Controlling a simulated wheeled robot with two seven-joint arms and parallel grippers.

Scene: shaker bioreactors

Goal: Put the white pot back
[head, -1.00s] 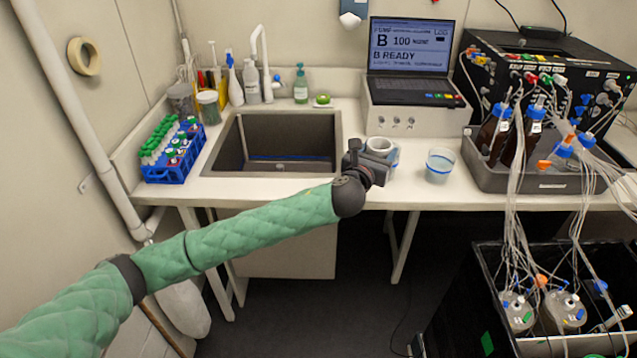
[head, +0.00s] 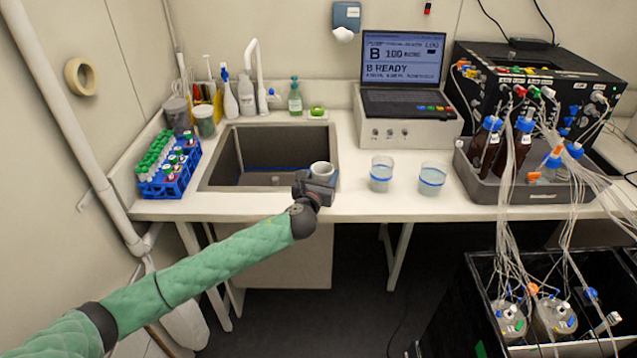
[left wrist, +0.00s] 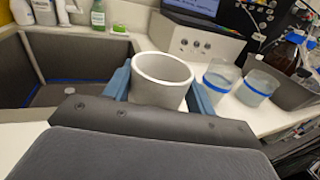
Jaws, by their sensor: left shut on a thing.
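The white pot (head: 321,169) is a small round open cup, held upright near the right front corner of the sink. My left gripper (head: 318,178) is shut on it. In the left wrist view the white pot (left wrist: 161,78) sits between the two blue fingers of my left gripper (left wrist: 160,88), and its inside looks empty. The gripper hides the pot's lower part in the head view. I cannot tell whether its base touches the counter. My right gripper is not in view.
Two clear beakers with blue bands, one (head: 381,174) nearer the pot and one (head: 432,179) farther right, stand on the counter (head: 350,205). The sink (head: 225,170) is left of the pot. A blue tube rack (head: 170,178) and a laptop (head: 403,75) stand farther off.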

